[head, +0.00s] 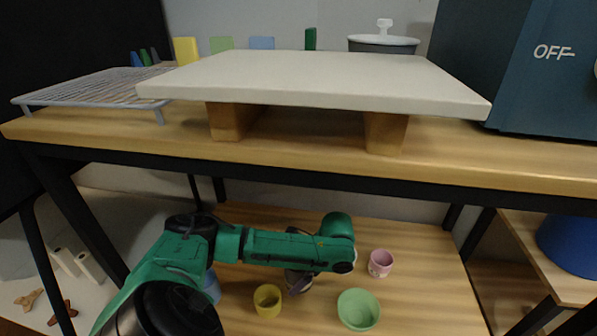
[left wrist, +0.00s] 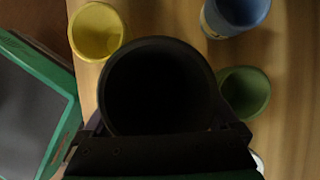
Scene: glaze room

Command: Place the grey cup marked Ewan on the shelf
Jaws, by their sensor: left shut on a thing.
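My left gripper (head: 298,279) reaches in over the lower board, under the upper tabletop, and is mostly hidden by my green arm. It is shut on a dark cup (left wrist: 155,85), whose round mouth faces the left wrist camera. It looks dark grey; no name shows on it. I cannot tell whether the cup touches the board. A pale flat shelf (head: 320,80) rests on two wooden blocks on the upper tabletop. My right gripper is not in view.
Near the held cup are a yellow cup (head: 267,300), a green bowl (head: 358,309), a pink cup (head: 380,263) and a partly hidden blue cup (head: 212,287). The upper tabletop (head: 300,150) overhangs them. A wire rack (head: 90,90) and a dark blue box marked OFF (head: 530,80) flank the shelf.

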